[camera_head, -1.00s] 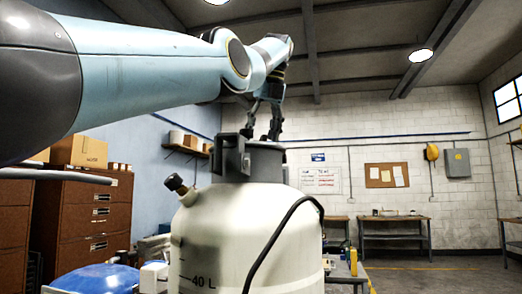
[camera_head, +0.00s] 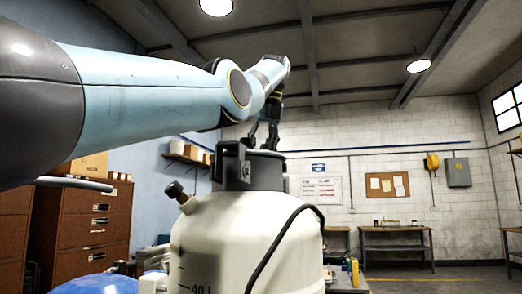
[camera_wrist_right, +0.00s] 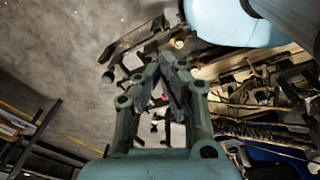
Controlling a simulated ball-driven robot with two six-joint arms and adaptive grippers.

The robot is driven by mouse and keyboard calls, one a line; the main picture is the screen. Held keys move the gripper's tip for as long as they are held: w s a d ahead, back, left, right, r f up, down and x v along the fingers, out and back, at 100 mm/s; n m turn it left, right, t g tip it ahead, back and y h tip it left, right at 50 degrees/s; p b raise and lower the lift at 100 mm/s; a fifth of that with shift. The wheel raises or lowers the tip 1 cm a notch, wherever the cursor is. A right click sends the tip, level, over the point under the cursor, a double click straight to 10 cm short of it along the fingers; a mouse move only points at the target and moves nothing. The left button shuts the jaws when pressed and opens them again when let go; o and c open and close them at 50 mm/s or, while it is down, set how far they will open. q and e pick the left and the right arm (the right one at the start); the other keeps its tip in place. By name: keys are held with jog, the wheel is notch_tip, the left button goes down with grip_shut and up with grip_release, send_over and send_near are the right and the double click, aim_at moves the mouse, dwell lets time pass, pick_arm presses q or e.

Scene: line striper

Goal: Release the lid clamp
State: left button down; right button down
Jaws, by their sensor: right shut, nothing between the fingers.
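A large cream tank (camera_head: 235,240) with a "40 L" mark stands in the middle of the head view. A dark grey collar and lid (camera_head: 262,172) sit on its top. A grey bracket-like part (camera_head: 230,162), which looks like the lid clamp, stands upright on the collar's left side. My left gripper (camera_head: 263,145) points down over the lid, its two fingers apart with a gap between them. I cannot tell if its tips touch the lid. My right gripper (camera_wrist_right: 168,65) shows in the right wrist view, shut and empty, away from the tank.
A black hose (camera_head: 285,235) curves over the tank's front, and a black-knobbed fitting (camera_head: 177,190) sticks out at its left shoulder. Brown drawer cabinets (camera_head: 98,225) stand at left. A workbench (camera_head: 395,232) stands at the back right. Cluttered gear fills the right wrist view's right side.

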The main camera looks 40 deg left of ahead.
pick_arm(q)
jog(key=n+p, duration=0.1)
jog(key=p, duration=0.2)
jog(key=shift+r+n+g, duration=0.3)
jog(key=shift+n+g, duration=0.1)
jog(key=shift+w+f+n+p, duration=0.1)
jog(key=shift+f+n+p, duration=0.05)
jog(key=shift+n+p, duration=0.4)
jog(key=shift+f, duration=0.1)
jog(key=c, duration=1)
grip_release()
jog(key=shift+d, duration=0.1)
